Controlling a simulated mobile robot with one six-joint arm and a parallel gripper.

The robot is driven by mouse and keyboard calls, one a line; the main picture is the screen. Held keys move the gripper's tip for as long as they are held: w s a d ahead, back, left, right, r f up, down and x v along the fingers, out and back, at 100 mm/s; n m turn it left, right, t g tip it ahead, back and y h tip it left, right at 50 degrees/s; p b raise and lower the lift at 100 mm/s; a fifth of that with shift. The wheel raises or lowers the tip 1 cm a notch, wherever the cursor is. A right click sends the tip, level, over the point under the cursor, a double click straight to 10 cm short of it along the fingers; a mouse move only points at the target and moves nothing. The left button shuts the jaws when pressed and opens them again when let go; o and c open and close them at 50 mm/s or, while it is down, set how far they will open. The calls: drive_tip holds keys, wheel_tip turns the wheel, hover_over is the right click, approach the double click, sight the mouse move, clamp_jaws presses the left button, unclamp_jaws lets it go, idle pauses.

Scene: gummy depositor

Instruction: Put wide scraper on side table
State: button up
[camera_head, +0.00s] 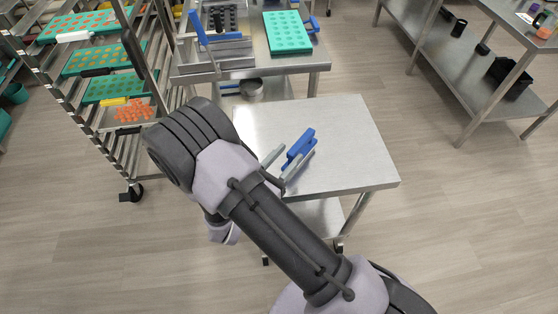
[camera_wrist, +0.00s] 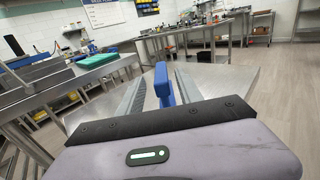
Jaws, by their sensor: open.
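A blue scraper (camera_head: 300,143) is at the side table (camera_head: 350,125), over the middle of its bare metal top. It also shows in the wrist view (camera_wrist: 162,84), standing up between the two grey fingers. My gripper (camera_head: 286,160) is open, with its fingers on either side of the scraper and low over the table top. The fingers look apart from the scraper in the wrist view. I cannot tell whether the scraper's lower edge touches the table; my gripper partly hides it.
A metal bench (camera_head: 245,68) behind the side table carries a green mould tray (camera_head: 287,32) and a blue-handled item (camera_head: 199,28). A tray rack (camera_head: 95,110) stands at the left. Another bench (camera_head: 440,60) stands at the right, with clear floor between.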

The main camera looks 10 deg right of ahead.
drive_tip(key=v, duration=0.4)
drive_tip(key=shift+s+a+p, duration=0.2)
drive_tip(key=shift+s+p, duration=0.05)
drive_tip(key=shift+p, duration=0.15)
drive_tip(key=s+d+r+m+g+y, duration=0.3)
drive_tip(key=s+d+r+m+g, duration=1)
drive_tip(key=m, duration=0.4)
drive_tip(key=s+a+r+m+t+y, duration=0.4)
drive_tip(key=a+r+m+t+y, duration=0.2)
drive_tip(key=m, duration=0.8)
wheel_tip(320, 180, up, 5)
drive_tip(key=a+y, duration=0.2)
drive_tip(key=y, duration=0.3)
drive_tip(key=shift+a+f+y, duration=0.2)
drive_tip(key=shift+a+y, duration=0.15)
drive_tip(key=shift+y, duration=0.05)
